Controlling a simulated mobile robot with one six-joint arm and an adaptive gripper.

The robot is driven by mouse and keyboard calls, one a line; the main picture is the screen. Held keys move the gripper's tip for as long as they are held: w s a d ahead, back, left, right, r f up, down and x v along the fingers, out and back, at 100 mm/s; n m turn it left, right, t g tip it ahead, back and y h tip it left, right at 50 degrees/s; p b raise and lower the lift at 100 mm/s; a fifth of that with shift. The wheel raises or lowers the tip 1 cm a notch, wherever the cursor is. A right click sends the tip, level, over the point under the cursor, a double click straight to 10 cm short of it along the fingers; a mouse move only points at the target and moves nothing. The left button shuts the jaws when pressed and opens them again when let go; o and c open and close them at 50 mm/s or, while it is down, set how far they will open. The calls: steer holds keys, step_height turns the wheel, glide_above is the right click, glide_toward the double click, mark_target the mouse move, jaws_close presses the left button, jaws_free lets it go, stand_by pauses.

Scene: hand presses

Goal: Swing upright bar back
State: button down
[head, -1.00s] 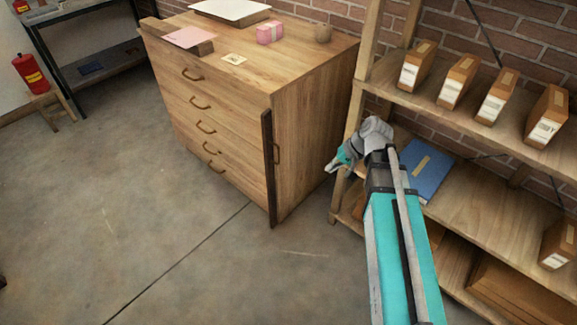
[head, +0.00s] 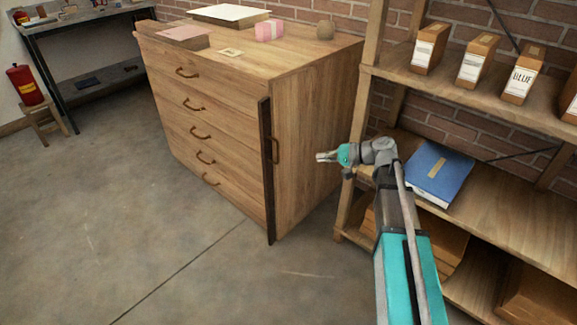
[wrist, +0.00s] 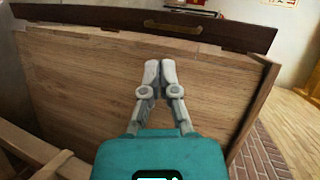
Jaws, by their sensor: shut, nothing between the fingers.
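The upright bar (head: 266,172) is a dark wooden strip standing along the near right corner of the wooden drawer cabinet. It has a brown handle (head: 275,149) on it. In the wrist view the bar (wrist: 75,25) runs across the top, and its handle (wrist: 172,28) shows near the top middle. My gripper (head: 320,157) is to the right of the bar in the head view, pointing left. In the wrist view my gripper (wrist: 160,65) is shut and empty, fingertips short of the bar, over the cabinet's side panel (wrist: 90,85).
The cabinet (head: 195,120) has several drawers with handles; a pink box (head: 269,30) and other items lie on top. A shelf unit (head: 500,205) with box files and a blue binder (head: 437,172) stands close on the right. The floor (head: 130,230) in front is clear.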

steer(key=w+d+f+m+t+y+b, duration=0.1)
steer(key=w+f+y+b, duration=0.2)
steer(key=w+b, duration=0.2)
steer(key=b, duration=0.3)
steer(key=shift+w+d+f+t, duration=0.15)
steer(key=shift+d+f+t, duration=0.15)
steer(key=shift+t, duration=0.1)
steer(key=shift+a+r, duration=0.1)
steer(key=a, duration=1.3)
steer(key=shift+w, duration=0.45)
